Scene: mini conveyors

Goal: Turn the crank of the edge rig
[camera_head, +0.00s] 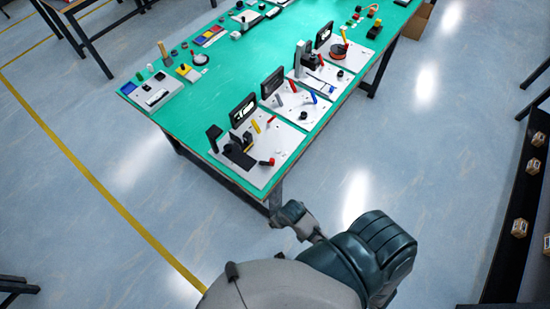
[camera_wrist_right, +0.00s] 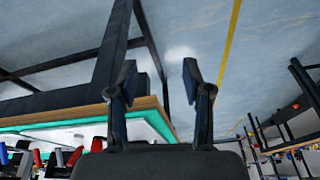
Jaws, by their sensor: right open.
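The rig nearest the table's near corner is a white plate (camera_head: 286,148) with a black bracket, a dark screen, coloured levers and a short red-tipped handle (camera_head: 266,162) at its front edge. This handle looks like the crank, though it is small. My right gripper (camera_wrist_right: 160,82) is open, with nothing between its fingers. In the right wrist view the table edge passes behind its left finger, and a red part (camera_wrist_right: 97,145) shows at the lower left; I cannot tell whether it is the crank. In the head view my right arm is below the table's near corner, apart from the rig. My left gripper is not in view.
The green table (camera_head: 205,90) carries more rigs behind the nearest one and a tray (camera_head: 157,93) at its left corner. A table leg (camera_head: 276,194) stands under the near corner. The floor (camera_head: 100,140) is clear on the left. A dark rack (camera_head: 520,215) with small boxes stands at right.

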